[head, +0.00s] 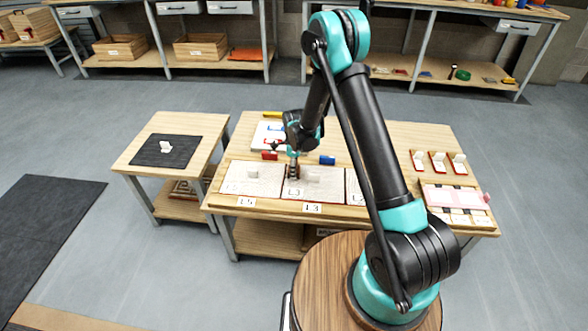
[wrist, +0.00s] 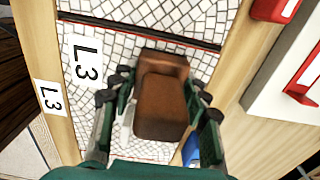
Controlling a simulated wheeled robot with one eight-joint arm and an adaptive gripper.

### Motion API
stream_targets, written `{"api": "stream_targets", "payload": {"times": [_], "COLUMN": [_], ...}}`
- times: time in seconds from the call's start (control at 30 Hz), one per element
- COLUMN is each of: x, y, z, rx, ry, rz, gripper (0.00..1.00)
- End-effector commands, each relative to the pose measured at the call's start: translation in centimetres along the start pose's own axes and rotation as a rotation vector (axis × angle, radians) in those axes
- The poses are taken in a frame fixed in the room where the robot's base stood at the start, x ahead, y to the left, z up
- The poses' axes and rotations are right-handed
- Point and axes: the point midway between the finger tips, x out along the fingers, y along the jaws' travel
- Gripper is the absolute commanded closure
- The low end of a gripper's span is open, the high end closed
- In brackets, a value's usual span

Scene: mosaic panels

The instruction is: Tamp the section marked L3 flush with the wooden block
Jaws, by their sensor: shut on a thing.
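The L3 section (head: 326,189) is a white mosaic panel in the middle of the work table, with L3 printed on it; it also fills the middle of the wrist view (wrist: 205,62). My gripper (head: 292,166) is over its left part. In the wrist view, my gripper (wrist: 160,92) is shut on the brown wooden block (wrist: 160,105), with a finger on each side. The block is over the mosaic; I cannot tell whether it touches. A small white piece (head: 313,175) stands on the L3 section right of the block. The block hides the tiles beneath it.
The L5 panel (head: 240,181) lies left of L3, and another panel lies right, partly behind my arm. A red block (head: 270,155) and blue block (head: 327,160) lie behind the panels. A side table (head: 135,165) stands left.

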Motion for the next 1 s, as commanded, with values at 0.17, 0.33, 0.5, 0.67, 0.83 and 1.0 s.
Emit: {"api": "stream_targets", "payload": {"times": [0.17, 0.33, 0.5, 0.67, 0.83, 1.0], "x": [0.2, 0.38, 0.56, 0.69, 0.7, 0.74], "y": [0.0, 0.0, 0.0, 0.0, 0.01, 0.01], "z": [0.0, 0.0, 0.0, 0.0, 0.0, 0.0], "rx": [0.0, 0.0, 0.0, 0.0, 0.0, 0.0], "ry": [0.0, 0.0, 0.0, 0.0, 0.0, 0.0], "rz": [0.0, 0.0, 0.0, 0.0, 0.0, 0.0], "gripper": [0.83, 0.83, 0.83, 0.83, 0.83, 0.83]}}
